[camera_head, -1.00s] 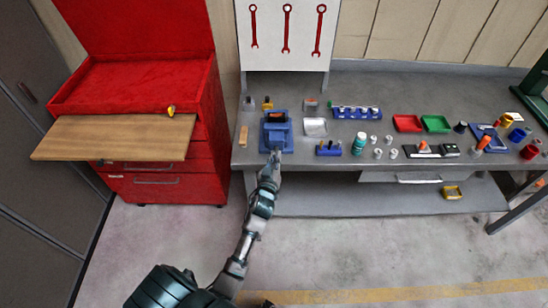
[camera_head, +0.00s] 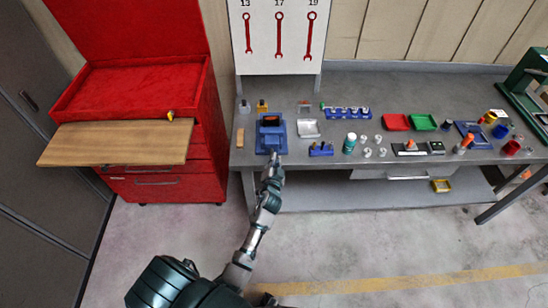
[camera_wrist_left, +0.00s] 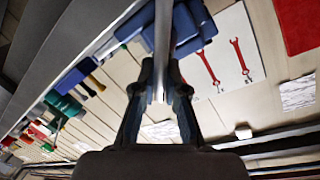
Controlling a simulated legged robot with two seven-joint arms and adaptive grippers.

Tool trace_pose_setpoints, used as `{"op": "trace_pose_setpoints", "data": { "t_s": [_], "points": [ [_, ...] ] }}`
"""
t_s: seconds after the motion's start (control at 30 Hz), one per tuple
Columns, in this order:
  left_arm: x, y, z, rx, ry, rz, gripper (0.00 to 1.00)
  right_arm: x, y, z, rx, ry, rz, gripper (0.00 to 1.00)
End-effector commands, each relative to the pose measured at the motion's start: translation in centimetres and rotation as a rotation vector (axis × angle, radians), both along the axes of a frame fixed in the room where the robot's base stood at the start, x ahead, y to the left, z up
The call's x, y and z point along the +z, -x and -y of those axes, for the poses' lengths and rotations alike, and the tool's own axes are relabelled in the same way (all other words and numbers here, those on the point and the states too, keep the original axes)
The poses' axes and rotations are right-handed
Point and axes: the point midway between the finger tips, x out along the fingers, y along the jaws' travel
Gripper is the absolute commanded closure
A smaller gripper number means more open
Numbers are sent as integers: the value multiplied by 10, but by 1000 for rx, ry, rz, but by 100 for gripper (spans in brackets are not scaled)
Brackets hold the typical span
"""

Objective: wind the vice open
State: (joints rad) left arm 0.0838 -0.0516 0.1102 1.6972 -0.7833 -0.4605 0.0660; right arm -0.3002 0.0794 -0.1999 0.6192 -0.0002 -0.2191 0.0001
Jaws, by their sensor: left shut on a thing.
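The blue vice (camera_head: 271,135) stands at the front left edge of the grey workbench (camera_head: 390,85), with a dark, orange-marked gap in its top. My left gripper (camera_head: 273,160) is at the vice's front, just off the bench edge. In the left wrist view, the two dark fingers of my left gripper (camera_wrist_left: 166,88) are closed around a silver bar (camera_wrist_left: 162,40), which looks like the vice's handle. Part of the blue vice (camera_wrist_left: 190,25) shows behind the bar. In the head view the handle is too small and covered to make out. My right gripper is not in view.
A red tool cabinet (camera_head: 205,130) with a wooden board (camera_head: 120,142) stands left of the bench. A wrench board (camera_head: 279,60) rises behind. The floor in front is clear.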

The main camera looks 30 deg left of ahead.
Motion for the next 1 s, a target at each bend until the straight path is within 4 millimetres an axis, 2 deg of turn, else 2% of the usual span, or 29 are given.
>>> {"op": "trace_pose_setpoints", "data": {
  "t_s": [0.6,1.0],
  "points": [
    [-11,-5,8,-2,-490,-303,100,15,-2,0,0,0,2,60],
    [-18,-5,10,-2,-717,-442,100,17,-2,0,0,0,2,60]
  ]
}}
